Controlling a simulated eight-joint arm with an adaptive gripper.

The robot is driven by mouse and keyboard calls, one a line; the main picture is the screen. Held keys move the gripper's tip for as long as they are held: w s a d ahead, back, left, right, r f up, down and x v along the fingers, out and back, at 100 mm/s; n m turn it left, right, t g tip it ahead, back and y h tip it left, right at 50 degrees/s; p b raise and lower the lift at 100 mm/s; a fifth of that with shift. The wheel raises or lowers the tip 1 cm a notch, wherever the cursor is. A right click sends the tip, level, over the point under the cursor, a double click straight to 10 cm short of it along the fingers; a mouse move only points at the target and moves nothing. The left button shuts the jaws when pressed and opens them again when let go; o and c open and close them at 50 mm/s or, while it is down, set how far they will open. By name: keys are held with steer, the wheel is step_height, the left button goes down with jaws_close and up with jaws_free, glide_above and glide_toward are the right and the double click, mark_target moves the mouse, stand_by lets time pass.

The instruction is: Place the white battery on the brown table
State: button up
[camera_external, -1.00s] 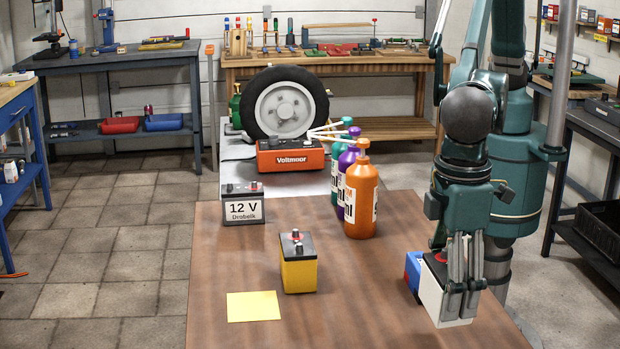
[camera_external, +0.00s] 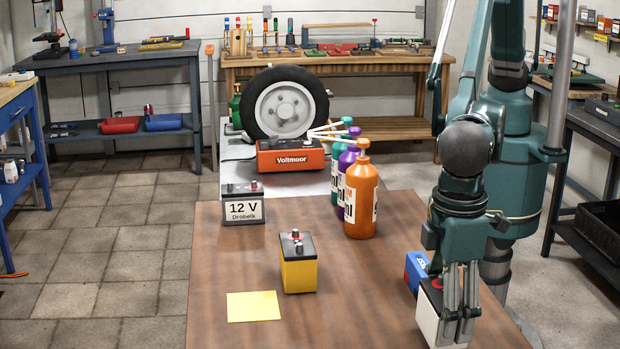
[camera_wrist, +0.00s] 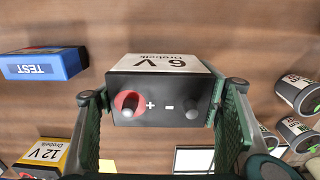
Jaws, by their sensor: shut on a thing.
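The white battery (camera_external: 428,320) has white sides and a black top, and my gripper (camera_external: 460,318) is shut on it near the right front of the brown table (camera_external: 350,300). In the wrist view the battery (camera_wrist: 160,85) stands between my two fingers (camera_wrist: 163,95), its black top with a red-ringed terminal and a grey terminal facing the camera. Its label reads 6 V Drobelk. The table (camera_wrist: 200,25) is behind it. I cannot tell whether its base touches the table.
A blue box (camera_external: 415,268) stands just behind the held battery. A yellow battery (camera_external: 299,272) stands mid-table, with a yellow note (camera_external: 253,306) in front left. A 12 V battery (camera_external: 243,206) and bottles (camera_external: 361,200) stand farther back. The table's front middle is clear.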

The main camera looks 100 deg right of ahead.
steer(key=shift+f, duration=1.05)
steer(key=shift+f, duration=0.15)
steer(key=o, duration=1.5)
steer(key=shift+r+p, duration=0.4)
steer(key=shift+r, duration=5.75)
